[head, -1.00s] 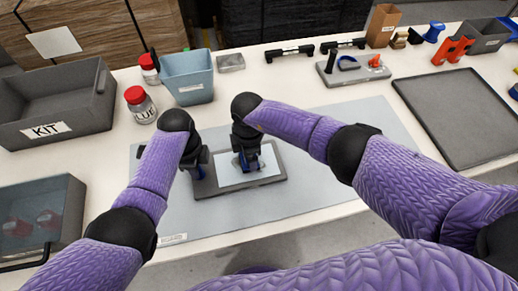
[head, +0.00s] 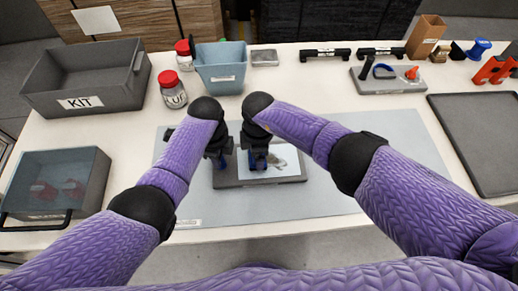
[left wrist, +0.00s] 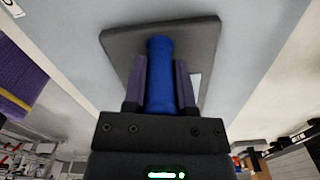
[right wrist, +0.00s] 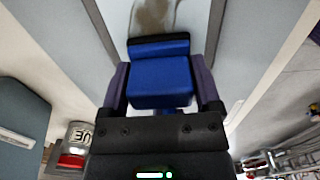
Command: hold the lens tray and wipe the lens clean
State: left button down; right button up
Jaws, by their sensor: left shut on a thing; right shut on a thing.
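The lens tray (head: 290,181) is a dark grey slab lying on the pale mat, with a pale lens (head: 300,170) on it. My left gripper (head: 221,157) is at the tray's left end, shut on its upright blue handle (left wrist: 160,75). My right gripper (head: 257,158) is over the left part of the lens, shut on a blue wiper block (right wrist: 160,75) with a dark edge. A grey-brown smudge (right wrist: 153,14) shows on the lens beside the block, and also in the head view (head: 281,160). Whether the block touches the lens is hard to tell.
A pale blue bin (head: 221,75) and red-lidded jars (head: 172,92) stand behind the mat (head: 380,150). A grey KIT bin (head: 90,95) and a clear-fronted box (head: 60,185) are at the left. An empty dark tray (head: 485,140) lies at the right. The mat right of the lens tray is clear.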

jog(key=shift+f, duration=0.3)
jog(key=shift+d, duration=3.3)
jog(key=shift+a, duration=3.35)
jog(key=shift+d, duration=3.4)
jog(key=shift+a, duration=0.1)
